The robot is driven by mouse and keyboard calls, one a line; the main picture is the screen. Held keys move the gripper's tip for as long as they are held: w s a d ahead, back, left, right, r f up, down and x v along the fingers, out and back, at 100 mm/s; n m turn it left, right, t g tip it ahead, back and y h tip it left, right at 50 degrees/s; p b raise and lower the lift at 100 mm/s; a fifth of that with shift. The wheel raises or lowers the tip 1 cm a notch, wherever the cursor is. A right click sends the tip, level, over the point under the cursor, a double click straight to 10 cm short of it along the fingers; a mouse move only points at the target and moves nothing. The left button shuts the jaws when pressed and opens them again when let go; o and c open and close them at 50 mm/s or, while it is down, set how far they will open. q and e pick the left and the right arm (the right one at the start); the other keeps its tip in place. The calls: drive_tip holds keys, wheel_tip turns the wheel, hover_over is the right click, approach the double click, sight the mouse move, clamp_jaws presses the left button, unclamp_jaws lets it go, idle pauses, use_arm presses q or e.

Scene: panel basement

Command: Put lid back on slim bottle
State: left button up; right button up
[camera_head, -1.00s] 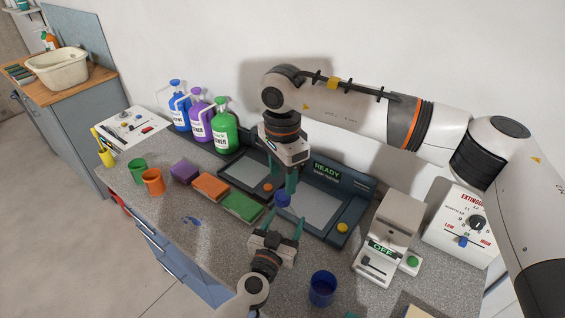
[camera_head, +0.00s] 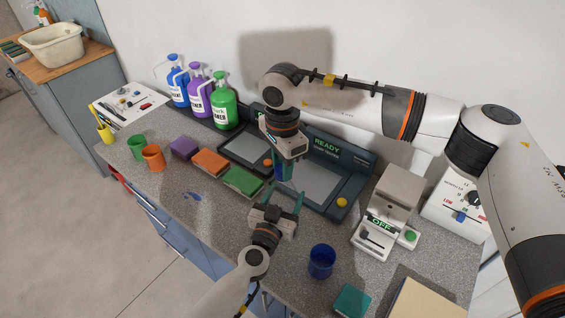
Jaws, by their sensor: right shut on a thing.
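My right gripper (camera_head: 284,174) comes down from above and is shut on a small dark-blue thing (camera_head: 290,171). Its fingers hide much of that thing, and I cannot tell whether it is the lid or part of the slim bottle. My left gripper (camera_head: 281,197) lies just below it in the picture, its two teal fingers spread apart. I cannot tell whether the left fingers touch anything. I cannot make out a separate slim bottle.
Blue, purple and green bottles (camera_head: 223,104) stand at the wall. Green and orange cups (camera_head: 153,158) and coloured blocks (camera_head: 243,181) lie left. A READY station (camera_head: 327,145) is behind the grippers. A blue cup (camera_head: 321,262) and an OFF machine (camera_head: 389,215) stand right.

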drive_tip(key=m, duration=1.8)
drive_tip(key=o, duration=1.2)
wheel_tip(320, 180, up, 12)
drive_tip(key=shift+f, duration=0.1)
